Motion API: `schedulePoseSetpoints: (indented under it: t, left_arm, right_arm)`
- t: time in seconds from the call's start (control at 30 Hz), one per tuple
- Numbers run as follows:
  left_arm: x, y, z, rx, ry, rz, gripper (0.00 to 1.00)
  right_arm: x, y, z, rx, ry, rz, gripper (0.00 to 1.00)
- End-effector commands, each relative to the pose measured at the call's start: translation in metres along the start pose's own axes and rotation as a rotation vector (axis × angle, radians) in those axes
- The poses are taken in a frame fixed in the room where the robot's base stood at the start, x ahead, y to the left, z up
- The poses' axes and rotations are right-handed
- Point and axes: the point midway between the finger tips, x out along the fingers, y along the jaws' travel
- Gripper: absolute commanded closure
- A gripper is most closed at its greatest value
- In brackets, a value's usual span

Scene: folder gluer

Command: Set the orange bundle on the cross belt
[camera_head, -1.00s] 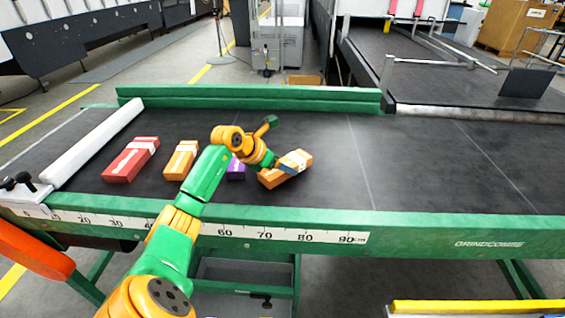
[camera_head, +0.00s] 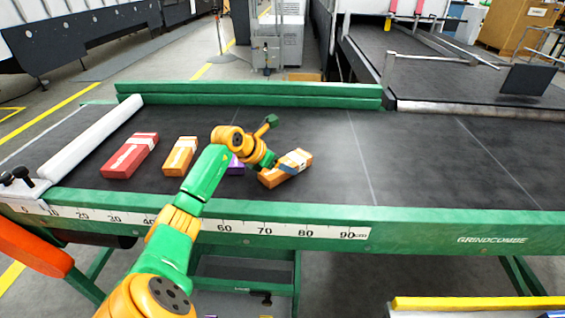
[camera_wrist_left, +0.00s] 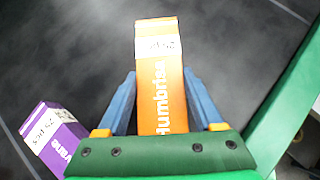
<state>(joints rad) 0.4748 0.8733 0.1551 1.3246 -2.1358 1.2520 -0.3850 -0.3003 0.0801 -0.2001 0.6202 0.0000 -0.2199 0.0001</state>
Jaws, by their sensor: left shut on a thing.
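My left gripper (camera_head: 283,168) is shut on an orange bundle (camera_head: 272,180) with a pale band. In the left wrist view the blue fingers of the gripper (camera_wrist_left: 160,78) sit on both sides of the orange bundle (camera_wrist_left: 161,100), which points away between them. The bundle is over the dark belt (camera_head: 430,165) with green rails, right of the other bundles. It is turned at an angle, and I cannot tell whether it touches the belt. My right gripper is not in view.
A purple bundle (camera_head: 236,169), partly hidden by my arm, lies just left of the held one; it also shows in the wrist view (camera_wrist_left: 56,137). Another orange bundle (camera_head: 178,163) and a red bundle (camera_head: 124,163) lie farther left. The belt's right half is clear.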

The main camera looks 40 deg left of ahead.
Motion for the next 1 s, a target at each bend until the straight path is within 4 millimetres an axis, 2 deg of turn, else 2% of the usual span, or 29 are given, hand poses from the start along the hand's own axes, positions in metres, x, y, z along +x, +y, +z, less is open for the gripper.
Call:
schedulePoseSetpoints:
  t: [0.03, 0.13, 0.17, 0.4, 0.47, 0.7, 0.83, 1.0]
  left_arm:
    - [0.001, 0.0, -0.001, 0.0, 0.0, 0.0, 0.29]
    - [0.0, 0.0, 0.0, 0.0, 0.0, 0.0, 0.02]
    - [0.0, 0.0, 0.0, 0.0, 0.0, 0.0, 0.0]
    - [-0.003, 0.001, -0.001, 0.0, 0.001, 0.001, 0.0]
    - [-0.011, 0.001, -0.002, 0.002, 0.001, 0.003, 0.0]
    - [-0.058, 0.001, -0.003, 0.002, 0.001, 0.003, 0.0]
    - [-0.07, 0.0, -0.001, 0.001, 0.0, 0.0, 0.0]
    - [-0.071, 0.0, 0.0, -0.001, 0.0, 0.0, 0.0]
  right_arm:
    - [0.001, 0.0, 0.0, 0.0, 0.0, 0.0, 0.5]
    - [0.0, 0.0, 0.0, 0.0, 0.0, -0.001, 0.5]
    - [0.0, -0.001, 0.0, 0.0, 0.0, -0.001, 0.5]
    - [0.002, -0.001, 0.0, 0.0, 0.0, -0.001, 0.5]
    - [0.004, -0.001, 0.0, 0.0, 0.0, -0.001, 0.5]
    - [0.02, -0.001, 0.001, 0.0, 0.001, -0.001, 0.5]
    - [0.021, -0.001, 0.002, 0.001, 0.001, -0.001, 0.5]
    - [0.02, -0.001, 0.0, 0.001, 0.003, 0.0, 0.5]
